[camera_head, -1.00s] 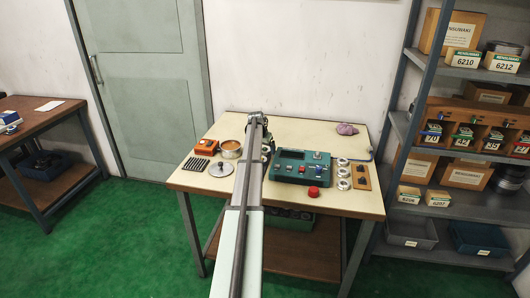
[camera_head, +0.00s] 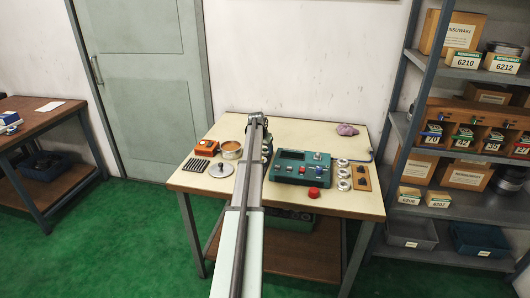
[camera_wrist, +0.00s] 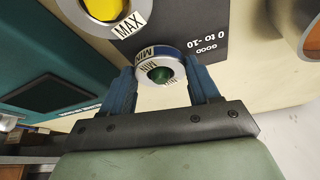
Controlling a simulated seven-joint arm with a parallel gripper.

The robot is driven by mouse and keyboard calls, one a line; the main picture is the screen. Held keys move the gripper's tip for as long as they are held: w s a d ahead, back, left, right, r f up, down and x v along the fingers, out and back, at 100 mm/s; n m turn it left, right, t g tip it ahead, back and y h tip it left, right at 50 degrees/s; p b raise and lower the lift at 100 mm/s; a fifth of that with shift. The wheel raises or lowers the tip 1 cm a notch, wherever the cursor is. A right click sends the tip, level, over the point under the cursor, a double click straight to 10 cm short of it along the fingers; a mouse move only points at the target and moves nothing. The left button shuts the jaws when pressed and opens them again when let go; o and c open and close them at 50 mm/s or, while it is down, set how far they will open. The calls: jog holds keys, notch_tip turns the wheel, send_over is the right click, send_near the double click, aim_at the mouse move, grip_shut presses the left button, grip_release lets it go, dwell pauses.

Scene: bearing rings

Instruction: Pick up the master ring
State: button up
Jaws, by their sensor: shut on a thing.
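In the wrist view my gripper (camera_wrist: 160,72) has its two blue fingers on either side of a small silver ring (camera_wrist: 172,58) with MIN labels and a dark green centre. It is shut on this ring, at the edge of a dark block (camera_wrist: 190,20) printed "0 to -10" and "GOOD". A larger silver ring (camera_wrist: 84,20) with a yellow centre and a MAX label is at the upper left of the block. In the head view my arm hides the gripper and the ring.
A teal device (camera_head: 300,168) is right of my arm on the table (camera_head: 225,200), with several metal rings (camera_head: 343,173) beyond it. A purple cloth (camera_head: 347,130) lies at the back.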

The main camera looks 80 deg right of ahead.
jog(key=shift+r, duration=0.1)
notch_tip(320, 180, up, 10)
jog(key=w+f, duration=0.1)
jog(key=w+a, duration=0.3)
jog(key=w, duration=1.2)
jog(key=shift+w, duration=0.35)
jog(key=shift+f, duration=0.1)
jog(key=shift+f, duration=1.9)
jog(key=shift+f, duration=2.35)
jog(key=shift+a+f, duration=0.1)
jog(key=shift+f, duration=0.3)
